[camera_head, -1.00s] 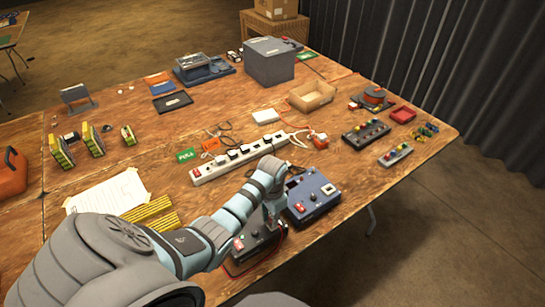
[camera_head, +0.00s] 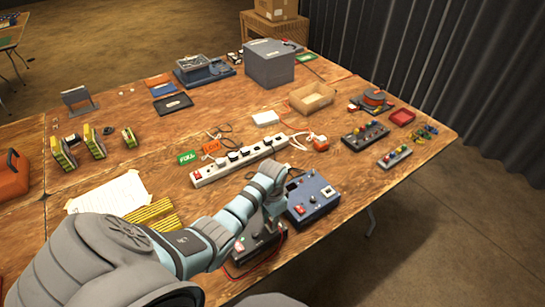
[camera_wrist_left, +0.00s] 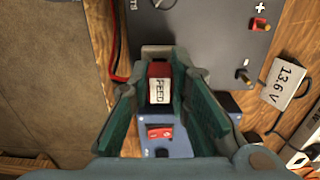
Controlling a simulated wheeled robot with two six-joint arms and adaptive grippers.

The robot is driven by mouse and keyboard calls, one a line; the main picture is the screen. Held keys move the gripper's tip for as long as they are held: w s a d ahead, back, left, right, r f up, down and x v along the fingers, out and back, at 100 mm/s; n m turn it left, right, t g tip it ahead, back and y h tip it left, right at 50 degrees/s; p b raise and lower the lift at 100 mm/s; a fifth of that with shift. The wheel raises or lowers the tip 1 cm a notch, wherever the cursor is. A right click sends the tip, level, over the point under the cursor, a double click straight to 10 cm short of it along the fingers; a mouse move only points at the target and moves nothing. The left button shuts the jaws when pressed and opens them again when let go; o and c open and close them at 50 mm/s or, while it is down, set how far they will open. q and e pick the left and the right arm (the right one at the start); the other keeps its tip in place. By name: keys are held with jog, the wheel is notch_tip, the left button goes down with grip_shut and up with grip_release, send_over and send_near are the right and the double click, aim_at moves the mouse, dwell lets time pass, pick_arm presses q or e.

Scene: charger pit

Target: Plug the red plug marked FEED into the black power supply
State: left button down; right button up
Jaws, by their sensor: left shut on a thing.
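The red plug marked FEED (camera_wrist_left: 160,84) is held between the fingers of my left gripper (camera_wrist_left: 162,88), its white label facing the left wrist camera. The black power supply (camera_wrist_left: 205,28) lies at the top of that view, with a red terminal marked + (camera_wrist_left: 259,24) and a darker terminal (camera_wrist_left: 242,76). In the head view the power supply (camera_head: 248,252) is at the table's near edge, partly covered by my left arm. My left gripper (camera_head: 277,212) is over the gap between it and a blue box. Whether the plug touches anything is unclear.
The blue box (camera_head: 316,197) with a red switch stands right of the power supply. A white power strip (camera_head: 240,158) lies behind. A 13.6 V tag (camera_wrist_left: 287,80) and cables lie beside the supply. Yellow-black strips (camera_head: 152,212) lie to the left.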

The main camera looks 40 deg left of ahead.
pick_arm(q)
jog(key=shift+f, duration=0.45)
dwell(0.5)
dwell(0.6)
dwell(0.5)
jog(key=c, duration=1.1)
grip_release()
